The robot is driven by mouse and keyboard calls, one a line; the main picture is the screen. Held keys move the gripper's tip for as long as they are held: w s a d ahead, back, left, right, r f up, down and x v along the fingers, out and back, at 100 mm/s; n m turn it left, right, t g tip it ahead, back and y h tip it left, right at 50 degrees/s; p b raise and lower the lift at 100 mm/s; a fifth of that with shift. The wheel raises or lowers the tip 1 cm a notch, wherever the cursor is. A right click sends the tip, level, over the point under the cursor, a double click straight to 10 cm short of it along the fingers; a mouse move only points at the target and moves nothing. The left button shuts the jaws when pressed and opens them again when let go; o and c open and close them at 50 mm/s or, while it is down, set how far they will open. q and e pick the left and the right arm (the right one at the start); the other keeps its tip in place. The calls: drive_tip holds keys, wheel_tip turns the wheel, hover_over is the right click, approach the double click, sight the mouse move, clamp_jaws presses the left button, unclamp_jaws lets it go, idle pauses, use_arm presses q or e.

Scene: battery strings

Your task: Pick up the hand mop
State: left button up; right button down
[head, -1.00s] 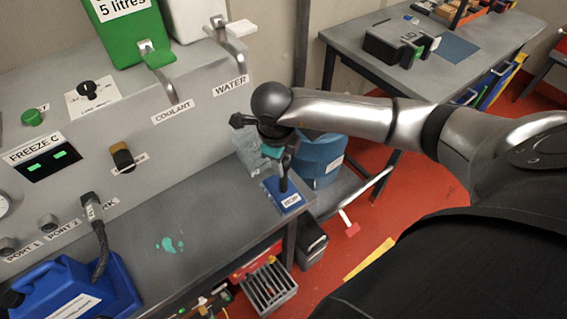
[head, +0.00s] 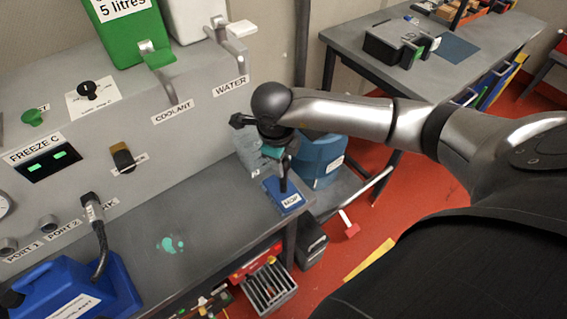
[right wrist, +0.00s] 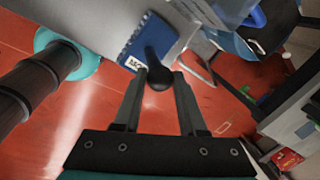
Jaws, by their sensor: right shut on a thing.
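The hand mop (head: 282,197) is a blue block with a white MOP label and a dark upright handle. It is at the right end of the grey bench top (head: 215,218) in the head view. My right gripper (head: 283,163) is above it, shut on the top of its handle. In the right wrist view, the mop (right wrist: 146,40) is beyond the fingertips, with the handle's dark knob between the fingers of the right gripper (right wrist: 160,75). I cannot tell whether the block touches the bench. My left gripper is not in view.
A green coolant spill (head: 170,244) lies on the bench. A blue jug (head: 100,282) stands at the lower left, with a dark hose above it. A blue bucket (head: 320,160) stands just behind the mop. Taps (head: 233,46) project from the panel above.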

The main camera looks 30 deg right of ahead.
drive_tip(key=shift+r, duration=0.1)
wheel_tip(320, 180, up, 20)
idle(0.5)
drive_tip(key=c, duration=1)
unclamp_jaws()
clamp_jaws()
